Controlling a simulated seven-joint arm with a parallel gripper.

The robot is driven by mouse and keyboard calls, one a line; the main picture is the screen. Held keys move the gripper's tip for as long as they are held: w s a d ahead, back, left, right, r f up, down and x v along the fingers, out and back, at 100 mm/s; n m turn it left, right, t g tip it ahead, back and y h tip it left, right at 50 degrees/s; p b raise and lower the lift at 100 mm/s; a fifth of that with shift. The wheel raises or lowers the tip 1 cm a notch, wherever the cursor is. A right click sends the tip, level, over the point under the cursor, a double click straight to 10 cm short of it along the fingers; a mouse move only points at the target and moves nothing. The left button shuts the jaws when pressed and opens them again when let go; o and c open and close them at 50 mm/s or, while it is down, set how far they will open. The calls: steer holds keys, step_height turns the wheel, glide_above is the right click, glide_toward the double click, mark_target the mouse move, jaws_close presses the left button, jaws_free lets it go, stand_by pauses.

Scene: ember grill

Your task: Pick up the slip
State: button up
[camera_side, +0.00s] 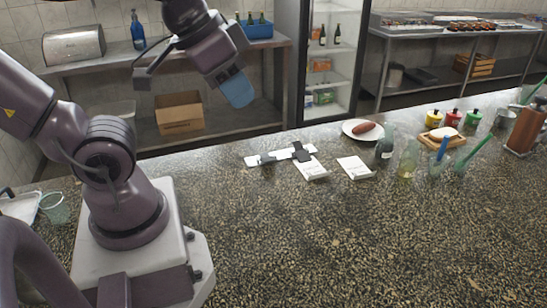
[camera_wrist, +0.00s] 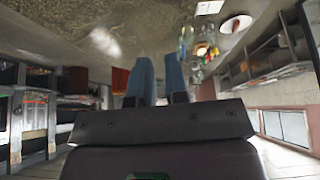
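Several white paper items lie flat on the speckled counter. One white slip or pad (camera_side: 355,167) lies to the right, and another (camera_side: 312,170) lies just left of it. Behind them are white strips (camera_side: 283,154) with dark pieces across them. I cannot tell which is the slip. My gripper (camera_side: 238,92) is raised high, up and left of the papers and well apart from them. In the wrist view its two blue fingers (camera_wrist: 159,62) stand apart with nothing between them. A small white shape (camera_wrist: 209,7) shows at the top there.
A white plate with a sausage (camera_side: 364,128) stands behind the papers. Glass bottles (camera_side: 385,149), glasses and a wooden board (camera_side: 441,143) crowd the right, with coloured sauce pots behind. The front of the counter (camera_side: 370,235) is clear. A cardboard box (camera_side: 179,114) sits on a back shelf.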

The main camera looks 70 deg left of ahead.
steer(key=m+g+y, duration=0.1)
steer(key=g+y, duration=0.2)
steer(key=g, duration=0.2)
glide_above(357, 181)
steer(key=d, duration=0.1)
step_height(357, 181, down, 30)
steer(key=shift+d+r, duration=0.1)
steer(key=x, duration=0.5)
steer(key=shift+s+d, duration=0.15)
